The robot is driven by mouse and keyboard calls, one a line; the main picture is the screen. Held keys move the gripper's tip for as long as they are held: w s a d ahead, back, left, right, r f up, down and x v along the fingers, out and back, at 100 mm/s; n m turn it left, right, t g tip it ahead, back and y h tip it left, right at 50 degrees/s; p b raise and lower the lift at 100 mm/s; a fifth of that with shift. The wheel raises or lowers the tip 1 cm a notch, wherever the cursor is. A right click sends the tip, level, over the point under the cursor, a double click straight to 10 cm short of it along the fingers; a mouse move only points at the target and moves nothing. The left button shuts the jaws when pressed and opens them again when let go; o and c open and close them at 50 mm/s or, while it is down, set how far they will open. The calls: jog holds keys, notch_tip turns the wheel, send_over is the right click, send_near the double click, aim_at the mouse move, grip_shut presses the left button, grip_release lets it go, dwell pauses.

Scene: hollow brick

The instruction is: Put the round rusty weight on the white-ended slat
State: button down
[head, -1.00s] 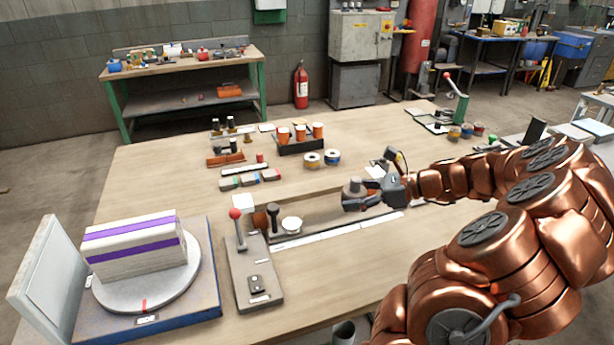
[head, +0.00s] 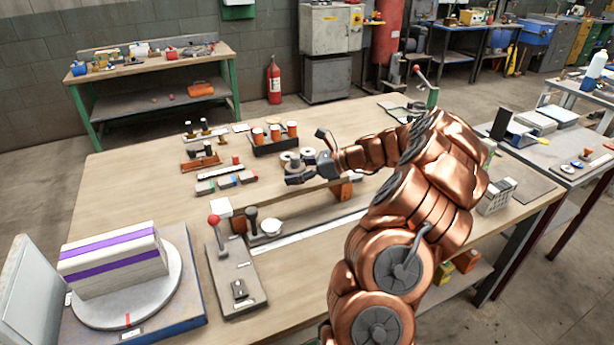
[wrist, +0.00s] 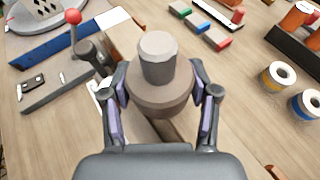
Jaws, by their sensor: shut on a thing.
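The round rusty weight (wrist: 160,85), a brown-grey disc with a paler knob on top, is held upright between the fingers of my gripper (wrist: 163,100). In the head view my gripper (head: 296,178) holds the weight (head: 294,164) above the bench, in front of the tape rolls. The white-ended slat (head: 310,194) is a pale wooden plank raised on blocks, with its white end (head: 221,207) at the left. In the wrist view the slat (wrist: 123,38) runs from its white end (wrist: 112,18) toward the weight, which hides part of it. The gap between them is unclear.
A grey lever stand with a red ball (head: 214,220) is near the slat's white end. A dark knob (head: 251,213) and a white cup (head: 271,227) stand in front. Tape rolls (wrist: 277,75) and coloured blocks (wrist: 205,28) lie beyond.

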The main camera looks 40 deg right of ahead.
jog(key=shift+w, duration=1.3)
jog(key=shift+f+p, duration=0.5)
jog(key=shift+f, duration=1.2)
jog(key=shift+c, duration=1.4)
grip_release()
jog(key=shift+f, duration=0.15)
jog(key=shift+s+d, duration=0.1)
